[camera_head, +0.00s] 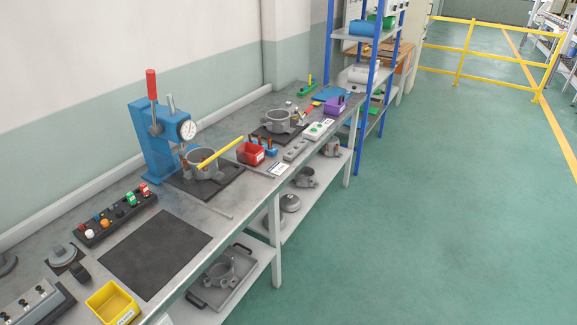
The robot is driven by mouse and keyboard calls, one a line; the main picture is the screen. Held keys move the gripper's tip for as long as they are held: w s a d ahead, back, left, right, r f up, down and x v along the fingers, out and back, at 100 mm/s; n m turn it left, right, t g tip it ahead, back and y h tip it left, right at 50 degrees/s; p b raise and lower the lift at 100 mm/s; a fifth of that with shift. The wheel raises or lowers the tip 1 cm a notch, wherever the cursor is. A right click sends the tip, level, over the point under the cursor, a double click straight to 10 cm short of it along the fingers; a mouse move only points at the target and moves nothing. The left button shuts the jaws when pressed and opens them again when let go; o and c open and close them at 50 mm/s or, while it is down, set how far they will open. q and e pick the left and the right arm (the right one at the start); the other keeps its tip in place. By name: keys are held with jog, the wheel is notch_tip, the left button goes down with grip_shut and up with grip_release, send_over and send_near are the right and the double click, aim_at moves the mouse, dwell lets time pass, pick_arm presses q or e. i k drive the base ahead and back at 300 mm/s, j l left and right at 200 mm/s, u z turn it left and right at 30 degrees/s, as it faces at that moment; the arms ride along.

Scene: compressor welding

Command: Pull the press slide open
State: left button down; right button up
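A blue press (150,150) with a red-topped lever (151,86) and a round dial gauge (186,130) stands against the wall side of the long workbench. A dark flat plate (228,190) lies at its foot, and I cannot tell whether this is the press slide. A grey ring-shaped housing (203,170) sits upright on the plate. A yellow bar (225,150) slants above the housing's rim. Neither of my grippers is in view.
A button box (115,215) and a black mat (155,250) lie nearer on the bench (200,213). A yellow bin (110,303) is at the front, and a red bin (250,154) is right of the press. Green floor (430,220) is clear on the right.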

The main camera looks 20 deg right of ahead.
aim_at(208, 186)
jog(key=z, duration=0.35)
jog(key=i+l+u, duration=0.7)
jog(key=l+u, duration=0.15)
jog(key=l, duration=0.15)
